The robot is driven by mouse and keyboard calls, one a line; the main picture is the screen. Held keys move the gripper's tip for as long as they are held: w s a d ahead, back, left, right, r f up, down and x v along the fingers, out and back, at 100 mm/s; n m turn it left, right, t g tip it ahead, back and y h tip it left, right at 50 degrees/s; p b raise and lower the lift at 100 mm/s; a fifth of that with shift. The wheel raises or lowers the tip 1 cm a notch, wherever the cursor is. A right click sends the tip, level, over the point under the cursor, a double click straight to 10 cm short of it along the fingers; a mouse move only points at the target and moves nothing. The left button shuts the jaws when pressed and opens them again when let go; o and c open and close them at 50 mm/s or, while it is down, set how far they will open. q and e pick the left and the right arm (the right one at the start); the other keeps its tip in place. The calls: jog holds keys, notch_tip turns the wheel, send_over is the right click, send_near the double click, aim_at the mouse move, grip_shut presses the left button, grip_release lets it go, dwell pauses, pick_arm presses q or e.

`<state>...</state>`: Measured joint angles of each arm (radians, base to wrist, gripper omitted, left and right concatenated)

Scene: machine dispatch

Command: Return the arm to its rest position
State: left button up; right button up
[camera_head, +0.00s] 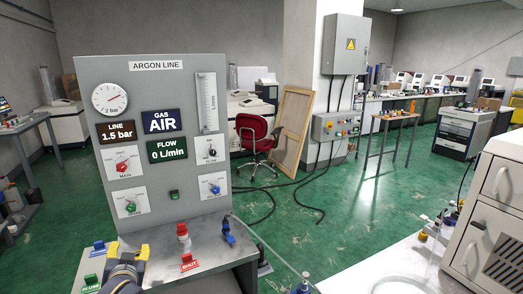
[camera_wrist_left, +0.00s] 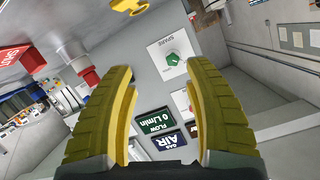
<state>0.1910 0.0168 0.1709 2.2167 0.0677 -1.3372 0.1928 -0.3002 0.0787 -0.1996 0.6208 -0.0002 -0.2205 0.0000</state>
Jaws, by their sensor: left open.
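My left gripper (camera_head: 126,256) shows at the bottom left in the head view, low in front of the argon line panel (camera_head: 150,95). Its two yellow fingers stand apart in the left wrist view (camera_wrist_left: 160,85), with nothing held between them. In that view the panel appears turned over, with the green SPARE knob (camera_wrist_left: 173,59) and the FLOW display (camera_wrist_left: 155,121) beyond the fingers. The displays read 1.5 bar, AIR and 0 L/min. My right gripper is not in view.
On the panel's shelf are a red-topped fitting (camera_head: 183,233) by the SHUT label (camera_head: 189,262), a blue fitting (camera_head: 227,230) and a blue label (camera_head: 98,246). A white cabinet (camera_head: 495,215) stands at the right. Green floor lies open behind, with cables.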

pick_arm(q)
jog(key=s+d+f+m+g+h, duration=0.1)
jog(key=s+d+f+m+g, duration=0.15)
jog(key=s+f, duration=0.6)
jog(key=s+d+f+m+g, duration=0.25)
jog(key=s+f, duration=0.35)
jog(key=s, duration=0.6)
jog(key=s+d+f+m+g+h, duration=0.1)
jog(key=s+d+f+m, duration=0.2)
jog(key=s+f, duration=0.6)
jog(key=s+d+f+g+h, duration=0.1)
jog(key=s+d+f, duration=0.1)
jog(key=f, duration=0.9)
jog(key=s+d+f+g+h, duration=0.1)
jog(key=s+d+f, duration=0.1)
jog(key=f, duration=0.8)
jog(key=s+d+f+g+h, duration=0.1)
jog(key=s+d+f, duration=0.1)
jog(key=f, duration=0.9)
jog(key=s+f+n+g+h, duration=0.1)
jog(key=s+f+n+g, duration=0.2)
jog(key=s+f, duration=1.5)
jog(key=s, duration=0.2)
jog(key=shift+s+f, duration=0.2)
jog(key=shift+s, duration=0.15)
